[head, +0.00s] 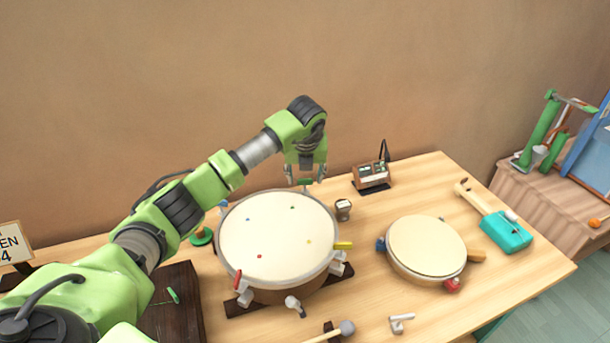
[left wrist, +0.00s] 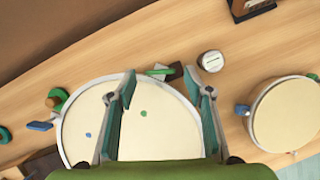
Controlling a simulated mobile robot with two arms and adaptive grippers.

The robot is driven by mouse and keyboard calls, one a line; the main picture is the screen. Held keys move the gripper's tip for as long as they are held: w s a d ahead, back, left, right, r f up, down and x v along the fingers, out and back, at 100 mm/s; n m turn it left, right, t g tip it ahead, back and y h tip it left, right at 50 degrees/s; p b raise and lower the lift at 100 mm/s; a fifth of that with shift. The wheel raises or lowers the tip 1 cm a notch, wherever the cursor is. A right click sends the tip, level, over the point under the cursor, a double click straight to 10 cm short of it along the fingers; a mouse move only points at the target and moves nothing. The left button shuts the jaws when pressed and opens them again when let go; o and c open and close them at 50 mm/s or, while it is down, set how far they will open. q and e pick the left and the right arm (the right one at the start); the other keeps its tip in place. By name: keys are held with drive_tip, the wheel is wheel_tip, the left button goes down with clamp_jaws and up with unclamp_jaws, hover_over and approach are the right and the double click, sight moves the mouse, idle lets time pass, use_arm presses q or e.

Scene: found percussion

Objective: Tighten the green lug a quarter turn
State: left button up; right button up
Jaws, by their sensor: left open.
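The large drum (head: 280,235) has a cream head with small coloured dots and stands on the wooden table. The green lug (head: 304,182) shows as a small green piece at the drum's far rim, partly hidden. My left gripper (head: 305,174) points down there, its open fingers on either side of the lug. In the left wrist view the open fingers (left wrist: 160,73) reach over the drum head (left wrist: 85,115), and the lug (left wrist: 157,71) shows at the rim between the fingertips. I cannot tell whether the fingers touch it. My right gripper is in neither view.
Other lugs on the drum are blue (head: 222,204), yellow (head: 343,245) and red (head: 238,281). A small round grey-topped thing (head: 343,208) and a boxy device (head: 371,176) stand right of the gripper. A smaller drum (head: 427,246) and a teal item (head: 506,231) are farther right.

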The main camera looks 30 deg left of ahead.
use_arm(q)
drive_tip(key=shift+w+a+f, duration=0.1)
drive_tip(key=shift+w+f, duration=0.1)
drive_tip(key=shift+f, duration=0.45)
drive_tip(key=c, duration=1.1)
drive_tip(key=shift+m, duration=0.3)
